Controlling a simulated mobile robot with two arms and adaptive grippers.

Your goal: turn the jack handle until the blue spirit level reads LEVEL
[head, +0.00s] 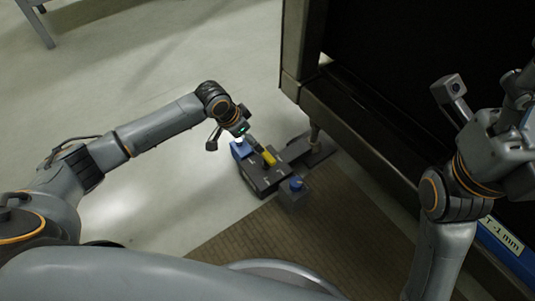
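A low dark jack unit (262,183) stands on the floor by the machine's foot. A yellow bar (268,157) lies across its top; I cannot tell whether this is the handle. A blue part (240,149) shows at its left end, partly hidden by my gripper. My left gripper (245,138) points down at that end. Its fingers are too small and covered to tell open from shut, or whether it touches. The blue spirit level (511,256) is at the lower right, its white label ending "-1 mm", partly covered. My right gripper (508,95) is at the right edge, its fingers unclear.
A large dark machine (345,95) fills the upper right. A small dark block with a blue knob (297,183) sits beside the jack. A brown ribbed mat (270,235) lies in front. The pale floor (180,50) at upper left is open.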

